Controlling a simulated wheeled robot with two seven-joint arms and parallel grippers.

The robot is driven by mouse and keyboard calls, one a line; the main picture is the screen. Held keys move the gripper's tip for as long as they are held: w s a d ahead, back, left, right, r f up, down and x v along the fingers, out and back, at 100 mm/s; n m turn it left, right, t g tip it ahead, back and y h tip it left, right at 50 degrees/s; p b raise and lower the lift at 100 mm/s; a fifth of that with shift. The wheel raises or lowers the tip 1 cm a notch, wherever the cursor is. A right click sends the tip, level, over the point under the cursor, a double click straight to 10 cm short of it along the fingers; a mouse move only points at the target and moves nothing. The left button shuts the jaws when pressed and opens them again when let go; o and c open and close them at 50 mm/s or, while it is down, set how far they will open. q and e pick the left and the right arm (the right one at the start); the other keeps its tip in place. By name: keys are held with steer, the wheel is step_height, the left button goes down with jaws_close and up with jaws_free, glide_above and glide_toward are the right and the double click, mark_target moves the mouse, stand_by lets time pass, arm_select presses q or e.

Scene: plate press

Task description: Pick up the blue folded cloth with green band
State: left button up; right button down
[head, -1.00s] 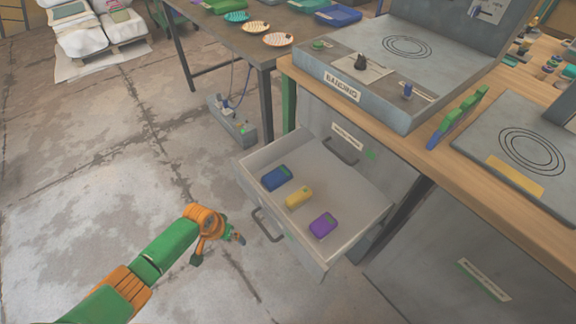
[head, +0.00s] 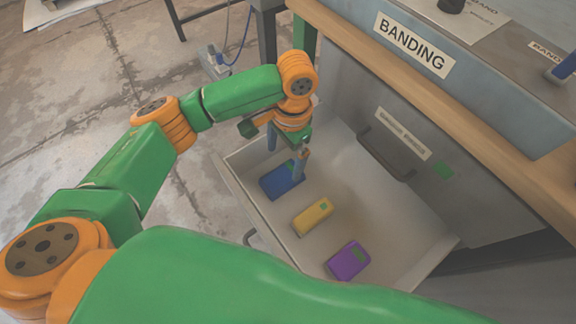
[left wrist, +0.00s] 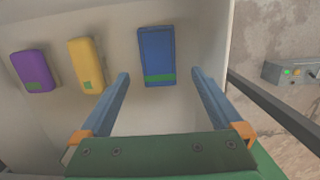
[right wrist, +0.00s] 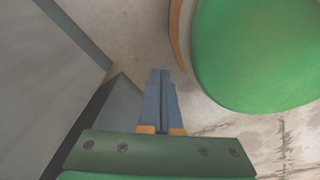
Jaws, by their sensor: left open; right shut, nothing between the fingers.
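The blue folded cloth with a green band (head: 279,181) lies in the open drawer, at its left end in the head view. In the left wrist view the blue cloth (left wrist: 157,52) lies ahead, between the lines of the two fingers. My left gripper (head: 286,165) is open and over the drawer, above the cloth, with its fingers partly covering it in the head view. The left gripper (left wrist: 160,85) holds nothing. My right gripper (right wrist: 161,75) is shut and empty, beside a grey surface and a green part of my own arm.
A yellow cloth (head: 312,215) and a purple cloth (head: 348,260) lie in the same drawer (head: 385,215). Drawer walls surround the cloths. A grey box with lights (left wrist: 290,73) stands on the floor outside.

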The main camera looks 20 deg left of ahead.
mark_target(282, 176)
arm_select(q)
steer(key=f, duration=0.2)
steer(key=f+b, duration=0.1)
steer(key=f, duration=0.1)
steer(key=s+f+b, duration=0.1)
steer(key=f, duration=0.1)
steer(key=shift+a+f, duration=0.2)
steer(key=shift+f, duration=0.35)
arm_select(e)
steer(key=shift+w+d+f, duration=0.25)
steer(key=shift+w+f, duration=0.2)
steer(key=shift+f, duration=0.15)
steer(key=shift+w+d+f, duration=0.2)
steer(key=shift+w+f, duration=0.2)
steer(key=shift+f, duration=0.2)
arm_select(q)
steer(key=c, duration=1.2)
steer(key=shift+r, duration=0.2)
steer(key=shift+c, duration=0.2)
arm_select(e)
steer(key=shift+s, duration=0.2)
